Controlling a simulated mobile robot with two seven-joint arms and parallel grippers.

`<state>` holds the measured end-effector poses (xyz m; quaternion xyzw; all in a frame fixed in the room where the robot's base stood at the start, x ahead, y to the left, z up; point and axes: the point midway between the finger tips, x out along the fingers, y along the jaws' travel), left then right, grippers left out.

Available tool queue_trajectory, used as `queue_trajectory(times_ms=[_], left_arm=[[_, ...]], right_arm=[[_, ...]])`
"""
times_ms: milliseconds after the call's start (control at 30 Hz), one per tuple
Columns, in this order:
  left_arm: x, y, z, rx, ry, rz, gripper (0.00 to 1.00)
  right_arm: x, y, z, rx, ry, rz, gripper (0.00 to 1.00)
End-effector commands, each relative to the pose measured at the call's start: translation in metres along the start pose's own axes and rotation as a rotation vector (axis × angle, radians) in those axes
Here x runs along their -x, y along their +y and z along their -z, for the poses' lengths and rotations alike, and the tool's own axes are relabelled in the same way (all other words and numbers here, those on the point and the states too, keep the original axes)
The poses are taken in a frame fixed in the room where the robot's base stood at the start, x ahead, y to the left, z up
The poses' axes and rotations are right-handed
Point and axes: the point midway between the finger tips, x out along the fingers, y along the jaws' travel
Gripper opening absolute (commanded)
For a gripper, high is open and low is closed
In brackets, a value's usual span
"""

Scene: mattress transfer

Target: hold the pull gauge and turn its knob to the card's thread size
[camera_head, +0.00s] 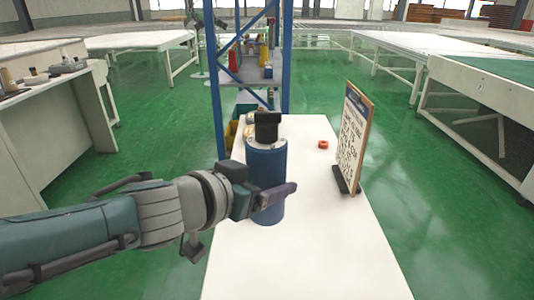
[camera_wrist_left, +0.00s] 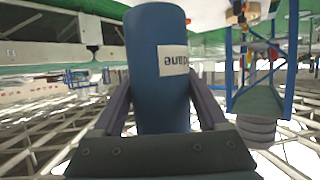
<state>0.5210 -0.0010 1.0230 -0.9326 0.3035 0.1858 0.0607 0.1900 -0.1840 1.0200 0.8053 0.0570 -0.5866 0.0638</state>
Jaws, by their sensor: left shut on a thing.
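The pull gauge (camera_head: 266,165) is a blue upright cylinder with a black knob (camera_head: 267,126) on top, at the middle of the white table. My left gripper (camera_head: 274,197) comes in from the left and is shut around the gauge's body, below the knob. In the left wrist view the blue gauge (camera_wrist_left: 158,60) stands between both fingers, its white label (camera_wrist_left: 173,60) upside down; the knob is out of that view. The card (camera_head: 352,135) is a brown-edged white board standing on a dark foot at the table's right, its writing too small to read. My right gripper is not in view.
A blue-framed shelf rack (camera_head: 217,85) stands just behind the gauge. The table's front part is clear. A bench with items stands at the left.

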Motion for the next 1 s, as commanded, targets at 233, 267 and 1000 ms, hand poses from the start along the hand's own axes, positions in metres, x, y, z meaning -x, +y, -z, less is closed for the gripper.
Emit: queue_trajectory(times_ms=[233, 267, 1000], left_arm=[[-0.004, 0.0, -0.005, 0.001, 0.004, -0.002, 0.0], [-0.004, 0.0, -0.006, 0.001, 0.004, -0.002, 0.0], [-0.012, 0.001, -0.025, 0.001, 0.005, -0.002, 0.0]], right_arm=[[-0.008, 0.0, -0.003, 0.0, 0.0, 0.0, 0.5], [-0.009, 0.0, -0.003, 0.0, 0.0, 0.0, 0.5], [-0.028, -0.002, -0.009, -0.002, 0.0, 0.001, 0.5]])
